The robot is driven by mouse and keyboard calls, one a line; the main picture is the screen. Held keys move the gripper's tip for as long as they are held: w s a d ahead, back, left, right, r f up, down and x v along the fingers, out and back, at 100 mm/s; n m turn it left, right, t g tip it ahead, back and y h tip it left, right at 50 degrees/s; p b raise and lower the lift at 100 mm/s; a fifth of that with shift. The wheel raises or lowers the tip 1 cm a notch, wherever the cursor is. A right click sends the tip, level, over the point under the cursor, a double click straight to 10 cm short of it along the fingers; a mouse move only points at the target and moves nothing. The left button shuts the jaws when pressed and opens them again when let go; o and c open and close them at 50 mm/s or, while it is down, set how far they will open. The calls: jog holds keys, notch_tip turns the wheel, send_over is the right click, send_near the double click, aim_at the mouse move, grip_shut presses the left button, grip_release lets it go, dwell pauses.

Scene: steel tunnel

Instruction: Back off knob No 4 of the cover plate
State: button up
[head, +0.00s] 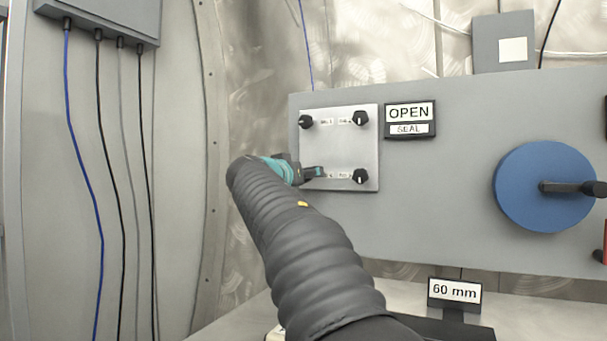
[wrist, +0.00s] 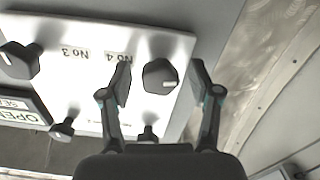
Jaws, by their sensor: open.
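The cover plate (head: 340,149) is a pale metal square on a grey panel, with black knobs at its corners. In the wrist view, which shows the plate upside down, knob No 4 (wrist: 158,75) has a short white mark and stands beside its "No 4" label (wrist: 117,56). My gripper (wrist: 161,84) is open, one finger on each side of knob No 4, with gaps showing between. In the head view my gripper (head: 313,172) is at the plate's lower left corner and hides that knob. Knob No 3 (wrist: 20,60) stands at the left in the wrist view.
Two more knobs (head: 306,121) (head: 360,117) sit at the plate's top corners. An "OPEN / SEAL" sign (head: 410,119) is right of the plate. A blue wheel with a black handle (head: 535,187) is farther right. A "60 mm" sign (head: 454,292) stands below.

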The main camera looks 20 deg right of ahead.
jog(key=c, duration=1)
jog(key=shift+a, duration=0.2)
jog(key=shift+c, duration=0.8)
jog(key=shift+d, duration=0.15)
